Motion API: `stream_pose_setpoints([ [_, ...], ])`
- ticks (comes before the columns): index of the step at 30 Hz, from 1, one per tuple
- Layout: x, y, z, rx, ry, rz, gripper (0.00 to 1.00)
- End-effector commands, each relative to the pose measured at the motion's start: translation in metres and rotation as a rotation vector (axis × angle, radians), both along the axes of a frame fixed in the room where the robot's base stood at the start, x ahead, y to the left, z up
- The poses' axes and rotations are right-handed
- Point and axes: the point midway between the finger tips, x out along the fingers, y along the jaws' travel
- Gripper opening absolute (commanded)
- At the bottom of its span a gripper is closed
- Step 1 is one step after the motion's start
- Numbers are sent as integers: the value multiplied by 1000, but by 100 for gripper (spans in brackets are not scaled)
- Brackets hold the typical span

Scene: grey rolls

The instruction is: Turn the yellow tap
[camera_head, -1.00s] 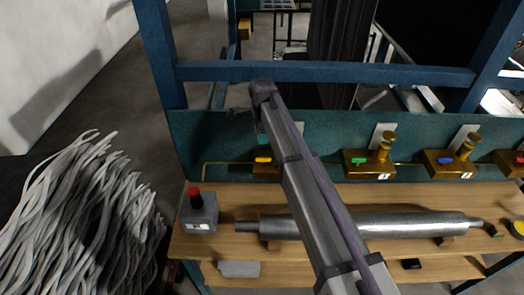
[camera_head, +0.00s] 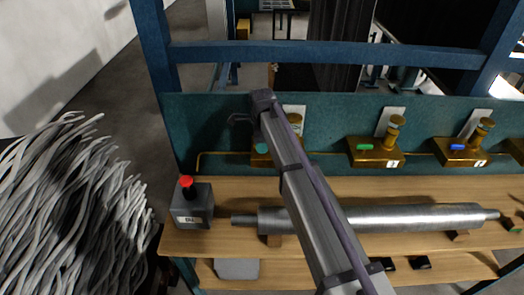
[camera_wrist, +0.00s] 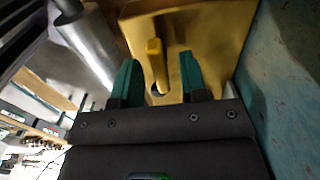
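The yellow tap (camera_wrist: 156,62) has a thin yellow handle on a brass valve block (camera_wrist: 205,30). In the wrist view the handle stands between the two teal fingertips of my gripper (camera_wrist: 160,80), with gaps visible on both sides. My gripper is open and close around the handle. In the head view my gripper (camera_head: 262,147) is at the leftmost brass block, which is partly hidden behind my arm. The yellow handle cannot be seen there.
Green (camera_head: 365,147) and blue (camera_head: 457,147) taps stand to the right along the teal panel (camera_head: 340,118). A metal roll (camera_head: 400,217) lies on the wooden bench (camera_head: 340,188) below. A grey box with a red button (camera_head: 187,182) is at left.

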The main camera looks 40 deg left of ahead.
Motion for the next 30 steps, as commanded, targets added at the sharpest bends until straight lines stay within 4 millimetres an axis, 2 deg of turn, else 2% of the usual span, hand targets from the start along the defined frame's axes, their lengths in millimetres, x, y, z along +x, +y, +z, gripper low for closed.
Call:
stream_pose_setpoints([
  [5,0,0,2,0,0,0,38],
  [17,0,0,2,0,0,0,0],
  [30,0,0,2,0,0,41,0],
])
